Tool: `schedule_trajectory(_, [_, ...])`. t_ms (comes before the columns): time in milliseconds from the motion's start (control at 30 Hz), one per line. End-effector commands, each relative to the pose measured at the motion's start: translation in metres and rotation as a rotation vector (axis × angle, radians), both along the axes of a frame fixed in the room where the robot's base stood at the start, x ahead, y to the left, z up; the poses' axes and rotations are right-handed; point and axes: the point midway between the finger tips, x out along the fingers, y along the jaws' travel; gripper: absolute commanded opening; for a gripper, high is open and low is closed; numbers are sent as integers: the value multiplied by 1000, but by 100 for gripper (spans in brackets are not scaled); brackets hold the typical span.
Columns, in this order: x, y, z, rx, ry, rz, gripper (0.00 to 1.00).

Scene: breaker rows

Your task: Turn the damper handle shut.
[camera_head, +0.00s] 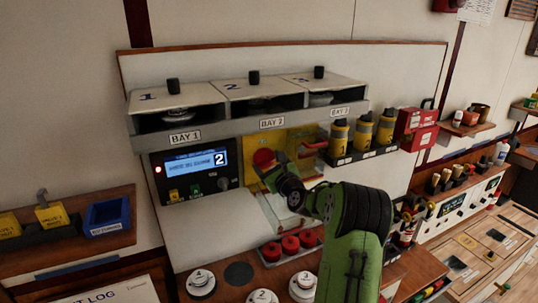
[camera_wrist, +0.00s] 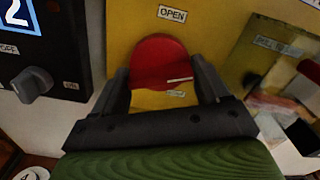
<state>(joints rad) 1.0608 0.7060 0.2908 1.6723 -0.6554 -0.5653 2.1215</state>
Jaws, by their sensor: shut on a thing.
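The red damper handle (camera_wrist: 160,58) sits between the two dark fingers of my gripper (camera_wrist: 163,76) in the wrist view. The fingers are shut on its sides. A short white line shows on the handle's lower right. The handle is on a yellow panel (camera_wrist: 125,22), with an OPEN label (camera_wrist: 172,14) above it and a small, unreadable label (camera_wrist: 176,93) below. In the head view the red handle (camera_head: 263,157) shows at the tip of my gripper (camera_head: 272,168), which partly hides the panel.
Left of the handle is a display unit (camera_head: 190,165) with a grey knob (camera_wrist: 36,84). To its right are a clear cover (camera_wrist: 262,50), another red part (camera_wrist: 309,70) and several yellow-black canisters (camera_head: 363,132). Bay boxes (camera_head: 262,90) stand above. Red knobs (camera_head: 290,245) sit below.

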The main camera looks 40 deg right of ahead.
Motion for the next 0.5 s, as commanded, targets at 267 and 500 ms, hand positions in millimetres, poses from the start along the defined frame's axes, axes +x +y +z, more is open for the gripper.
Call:
schedule_trajectory(267, [-1, 0, 2, 223, -55, -1, 44])
schedule_trajectory(500, [-1, 0, 0, 346, -92, 0, 44])
